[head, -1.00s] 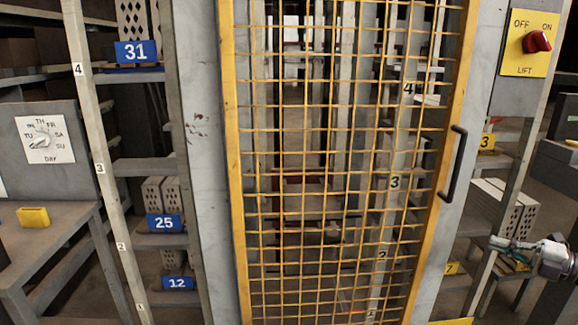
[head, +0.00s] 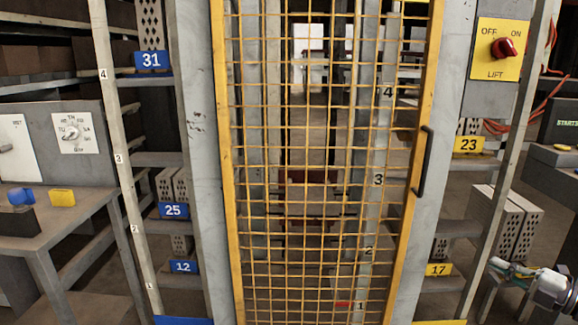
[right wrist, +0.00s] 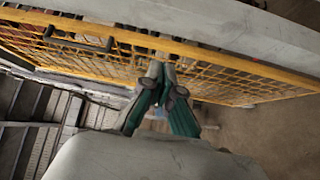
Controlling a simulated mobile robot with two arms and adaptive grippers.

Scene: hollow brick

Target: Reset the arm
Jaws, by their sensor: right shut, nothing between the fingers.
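My right gripper (head: 500,267) is at the lower right of the head view, in front of the right-hand rack. In the right wrist view the gripper (right wrist: 158,84) has its green fingers together with nothing held. It points toward the yellow mesh lift door (right wrist: 215,57), and appears apart from it. In the head view the mesh door (head: 222,190) is shut in the middle, with a black handle (head: 424,162) on its right side. My left gripper does not show.
A red lift switch (head: 503,47) sits on a yellow plate at upper right. Racks with hollow bricks (head: 500,222) stand on both sides. At left a grey table (head: 85,205) holds a yellow block (head: 62,198) and a blue button. A console (head: 560,150) stands at far right.

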